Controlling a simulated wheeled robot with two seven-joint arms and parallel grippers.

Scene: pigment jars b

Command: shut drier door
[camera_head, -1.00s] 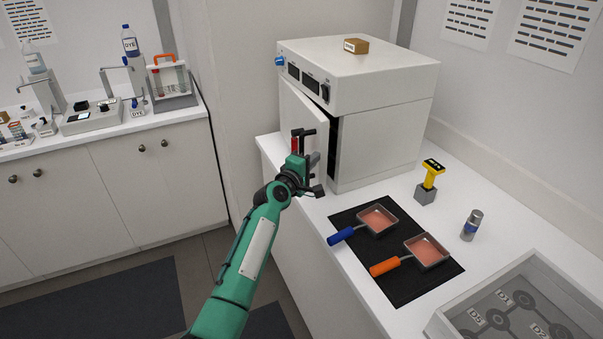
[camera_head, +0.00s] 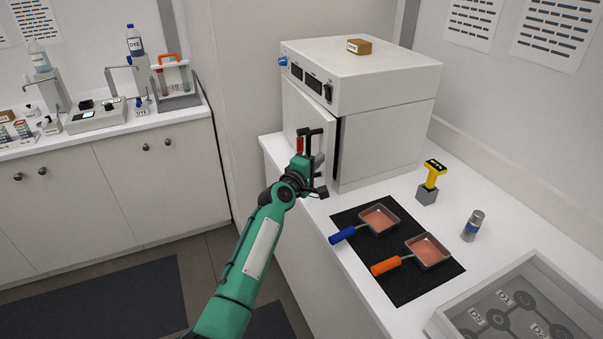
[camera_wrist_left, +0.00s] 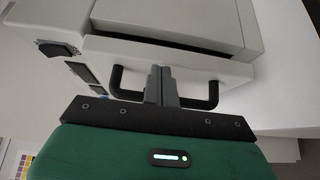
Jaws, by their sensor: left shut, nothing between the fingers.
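The drier (camera_head: 385,120) is a white box on the right-hand counter. Its door (camera_head: 294,105) is slightly ajar, with a narrow dark gap along its right edge. In the left wrist view the same gap shows between the door (camera_wrist_left: 195,64) and the drier body (camera_wrist_left: 180,20). My left gripper (camera_head: 319,160) is at the door's front. Its fingers, also in the left wrist view (camera_wrist_left: 161,72), are shut together with nothing between them, pointing at the door between the posts of a black handle (camera_wrist_left: 213,95). Whether the fingertips touch the door is unclear. My right gripper is out of view.
A black mat (camera_head: 405,285) holds two pans, one blue-handled (camera_head: 380,219) and one orange-handled (camera_head: 428,251). A yellow-handled tool (camera_head: 432,175), a small can (camera_head: 473,225) and a grey tray (camera_head: 440,325) stand to the right. A brown box (camera_head: 359,46) lies on the drier.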

